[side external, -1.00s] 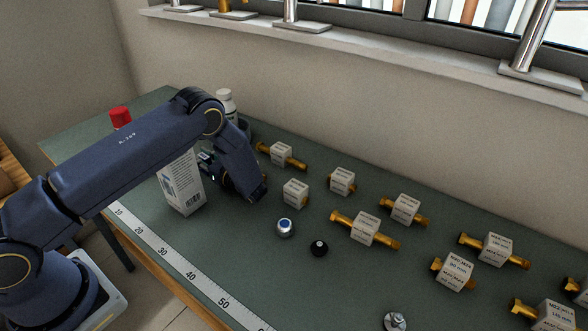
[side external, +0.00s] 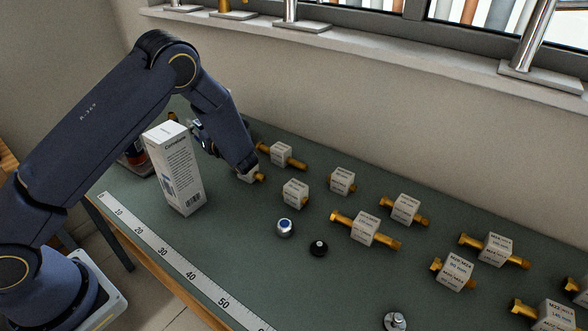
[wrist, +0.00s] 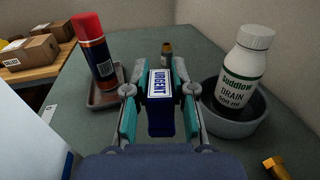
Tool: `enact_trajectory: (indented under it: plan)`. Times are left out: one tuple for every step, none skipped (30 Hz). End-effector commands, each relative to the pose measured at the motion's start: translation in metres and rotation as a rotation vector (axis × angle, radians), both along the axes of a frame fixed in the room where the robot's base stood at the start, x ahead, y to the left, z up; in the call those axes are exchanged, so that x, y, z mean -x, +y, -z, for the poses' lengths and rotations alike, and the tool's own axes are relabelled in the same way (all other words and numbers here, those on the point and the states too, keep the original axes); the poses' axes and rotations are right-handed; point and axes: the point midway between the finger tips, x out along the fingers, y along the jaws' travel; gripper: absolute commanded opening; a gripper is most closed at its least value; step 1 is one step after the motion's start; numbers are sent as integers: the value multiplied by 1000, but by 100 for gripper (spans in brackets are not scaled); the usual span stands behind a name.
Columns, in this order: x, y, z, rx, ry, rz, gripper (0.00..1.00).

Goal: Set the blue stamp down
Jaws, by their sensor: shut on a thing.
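The blue stamp (wrist: 159,119) is held between the teal fingers of my gripper (wrist: 159,95) in the wrist view. Its white label reading URGENT faces the camera. My gripper is shut on it. In the side view my gripper (side external: 200,135) is raised behind the tall white carton, partly hidden by the carton and my arm. The stamp cannot be made out there. In the wrist view, green tabletop (wrist: 205,57) shows around and beyond the stamp. Whether the stamp's underside touches the table cannot be told.
A red-capped spray can (wrist: 95,55) stands on a tray (wrist: 105,99) at left. A white drain bottle (wrist: 241,70) stands in a grey bowl (wrist: 230,124) at right. A small bottle (wrist: 167,53) is beyond. The carton (side external: 176,170) is close. Several labelled brass fittings (side external: 365,228) lie rightward.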

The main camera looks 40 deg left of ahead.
Motion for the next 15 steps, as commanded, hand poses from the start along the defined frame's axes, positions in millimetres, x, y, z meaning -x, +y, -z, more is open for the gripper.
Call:
enact_trajectory:
  plan:
    - [-2, -7, -2, 1, 4, 66, 0]
    - [-4, -14, -3, 0, 5, 117, 0]
    - [-7, -25, -2, 0, 6, 193, 0]
    - [-9, -34, -2, 2, 6, 252, 0]
    - [-12, -45, 0, 0, 8, 317, 0]
    - [-13, -61, 3, 1, 9, 404, 0]
    - [-14, -74, 5, 1, 9, 473, 0]
    - [-15, -88, 8, 1, 10, 540, 0]
    - [-14, -106, 11, 2, 9, 625, 0]
    - [-13, -119, 14, 2, 9, 683, 0]
    - [-11, -132, 17, 1, 9, 735, 0]
    - [-8, -147, 20, 2, 8, 798, 0]
    - [-6, -157, 22, 1, 7, 837, 0]
    - [-4, -166, 24, 2, 6, 872, 0]
    - [-1, -176, 26, 2, 5, 908, 0]
